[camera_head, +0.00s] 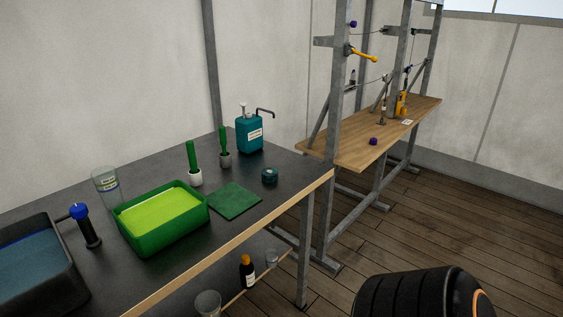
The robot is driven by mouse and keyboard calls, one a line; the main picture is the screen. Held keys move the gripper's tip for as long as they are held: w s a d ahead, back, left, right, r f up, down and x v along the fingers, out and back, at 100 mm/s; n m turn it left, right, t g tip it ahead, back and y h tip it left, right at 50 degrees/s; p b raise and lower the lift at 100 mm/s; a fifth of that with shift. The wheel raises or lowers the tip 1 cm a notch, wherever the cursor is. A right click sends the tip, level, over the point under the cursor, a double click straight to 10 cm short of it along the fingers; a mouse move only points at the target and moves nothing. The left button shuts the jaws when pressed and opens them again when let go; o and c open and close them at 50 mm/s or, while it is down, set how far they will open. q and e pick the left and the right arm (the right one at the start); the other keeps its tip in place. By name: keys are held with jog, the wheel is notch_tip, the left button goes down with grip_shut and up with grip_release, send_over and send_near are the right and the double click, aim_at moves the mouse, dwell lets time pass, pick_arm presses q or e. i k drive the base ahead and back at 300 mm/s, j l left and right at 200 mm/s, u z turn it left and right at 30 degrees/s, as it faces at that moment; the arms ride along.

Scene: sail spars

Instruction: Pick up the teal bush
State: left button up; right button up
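The teal bush (270,177) is a short, dark teal cylinder. It stands upright on the dark table top (270,205), near the right end and close to the wooden front edge. It is to the right of a flat green square mat (235,201) and apart from it. Nothing covers the bush. Neither of my grippers shows in the head view. A black ribbed part with an orange ring, probably part of my own arm, shows at the bottom right.
A green tray (128,222) is left of the mat. A metal frame post (333,130) rises right of the table. Bottles stand on the lower shelf.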

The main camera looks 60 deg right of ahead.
aim_at(269, 174)
jog(key=z, duration=1.8)
